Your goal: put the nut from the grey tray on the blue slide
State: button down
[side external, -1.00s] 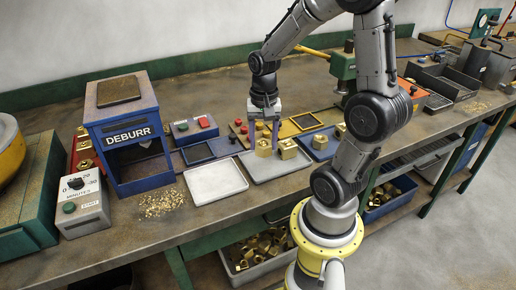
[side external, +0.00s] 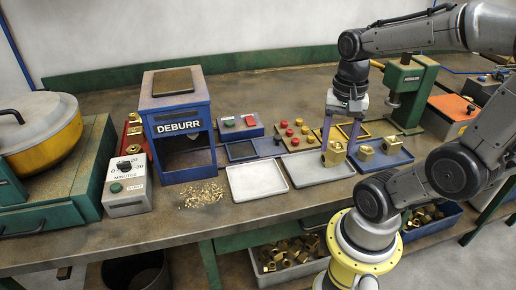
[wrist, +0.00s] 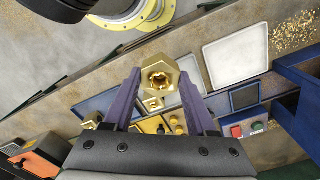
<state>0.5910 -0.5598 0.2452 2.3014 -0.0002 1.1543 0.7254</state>
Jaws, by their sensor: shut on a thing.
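A brass nut (side external: 334,153) is held between the purple fingers of my gripper (side external: 341,146), at the right end of the grey tray (side external: 312,172). In the wrist view the nut (wrist: 158,78) sits between the fingertips, its hole facing the camera. I cannot tell exactly how far it is above the tray. The blue slide (side external: 268,147) appears to be the low blue strip with a dark square frame (side external: 241,151), right of the DEBURR box (side external: 180,130). It looks empty and lies to the left of my gripper.
A pale empty tray (side external: 257,181) lies left of the grey tray. A button box (side external: 240,125) and a red-knobbed panel (side external: 297,133) stand behind. Brass chips (side external: 203,194) litter the bench.

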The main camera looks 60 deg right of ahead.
jog(key=w+d+r+m, duration=0.1)
jog(key=w+d+r, duration=0.15)
jog(key=w, duration=0.55)
jog(key=n, duration=0.1)
send_over(242, 151)
jog(key=f, duration=1.1)
jog(key=shift+s+f, duration=0.25)
jog(key=shift+f, duration=0.1)
jog(key=shift+w+f, duration=0.25)
jog(key=shift+f, duration=0.05)
jog(key=shift+w+d+f, duration=0.1)
jog(key=shift+w+f, duration=0.05)
jog(key=shift+f, duration=1.5)
jog(key=shift+f, duration=0.15)
jog(key=shift+c, duration=1)
grip_release()
jog(key=shift+f, duration=0.1)
